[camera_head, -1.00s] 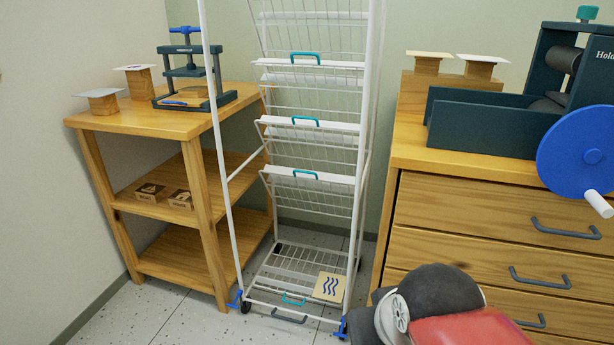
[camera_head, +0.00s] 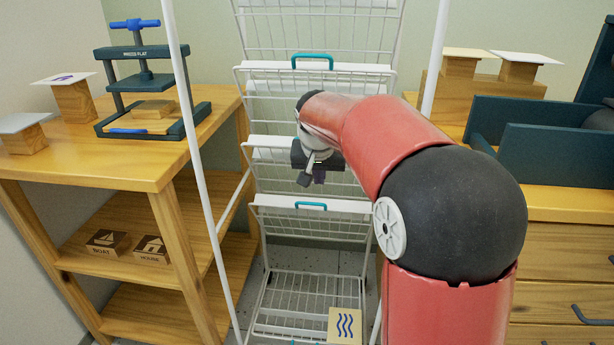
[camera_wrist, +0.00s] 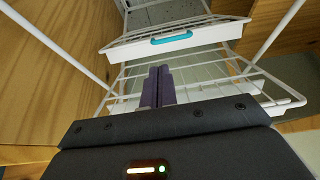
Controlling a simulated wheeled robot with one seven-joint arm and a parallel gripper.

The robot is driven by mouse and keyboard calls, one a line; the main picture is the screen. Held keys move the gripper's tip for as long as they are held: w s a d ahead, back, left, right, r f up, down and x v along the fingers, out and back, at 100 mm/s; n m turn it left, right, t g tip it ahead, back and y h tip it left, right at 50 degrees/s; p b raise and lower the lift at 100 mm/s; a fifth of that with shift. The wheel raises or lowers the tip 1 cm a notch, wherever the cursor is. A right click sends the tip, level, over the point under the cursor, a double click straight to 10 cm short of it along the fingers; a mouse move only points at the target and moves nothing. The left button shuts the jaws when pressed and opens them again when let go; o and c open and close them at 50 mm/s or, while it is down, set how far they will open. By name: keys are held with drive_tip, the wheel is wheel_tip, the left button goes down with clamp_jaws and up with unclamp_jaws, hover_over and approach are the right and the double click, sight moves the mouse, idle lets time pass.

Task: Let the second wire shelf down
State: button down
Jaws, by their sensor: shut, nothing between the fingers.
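The white drying rack stands in the middle of the head view. Its lowest wire shelf (camera_head: 297,300) lies flat, holding a card with blue wavy lines (camera_head: 345,325). The shelf just above it, with a teal handle (camera_head: 310,206), is tilted up. More tilted-up shelves hang above; the handle of the one directly over it is hidden behind my arm. My gripper (camera_head: 318,177) is in front of the rack above that teal handle, shut and empty. In the wrist view its fingers (camera_wrist: 159,72) are together over wire bars, near a white shelf edge with a teal handle (camera_wrist: 172,38). Contact cannot be told.
A wooden side table (camera_head: 120,160) with a small press (camera_head: 150,90) stands left of the rack. A wooden drawer cabinet (camera_head: 565,240) with a dark green printing press (camera_head: 545,150) stands to the right. The rack's white uprights (camera_head: 190,130) flank my arm.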

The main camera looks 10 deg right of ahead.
drive_tip(key=x, duration=0.3)
drive_tip(key=w+x, duration=0.1)
drive_tip(key=x, duration=0.7)
drive_tip(key=shift+w+a+r, duration=0.1)
drive_tip(key=shift+w+r, duration=0.15)
drive_tip(key=shift+r, duration=0.05)
